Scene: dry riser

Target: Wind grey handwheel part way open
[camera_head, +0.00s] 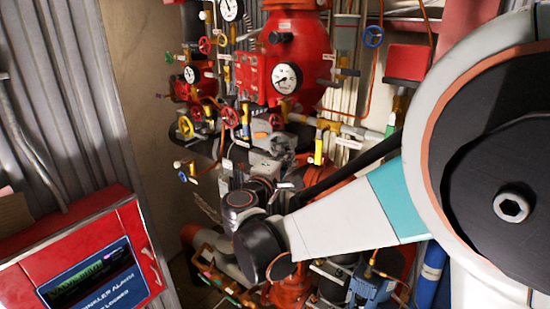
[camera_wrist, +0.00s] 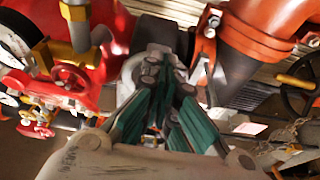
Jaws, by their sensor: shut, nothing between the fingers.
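My gripper (camera_wrist: 166,58) is shut and empty in the wrist view, its green-sided fingers drawn together and pointing away among the pipes. In the head view my gripper (camera_head: 276,140) is small, in front of the red valve body. A pale grey curved piece (camera_wrist: 132,70) shows just left of the fingers; I cannot tell whether it is part of the grey handwheel or whether the fingers touch it. A dark spoked wheel (camera_wrist: 298,84) stands at the right edge of the wrist view, apart from the fingers. No grey handwheel is clear in the head view.
Red handwheels (camera_wrist: 72,86) and a gauge (camera_wrist: 14,48) crowd the left of the wrist view. An orange-red pipe (camera_wrist: 262,34) is close on the right. The head view shows a yellow handwheel (camera_head: 186,127), a blue handwheel (camera_head: 373,36) and a red alarm box (camera_head: 80,240).

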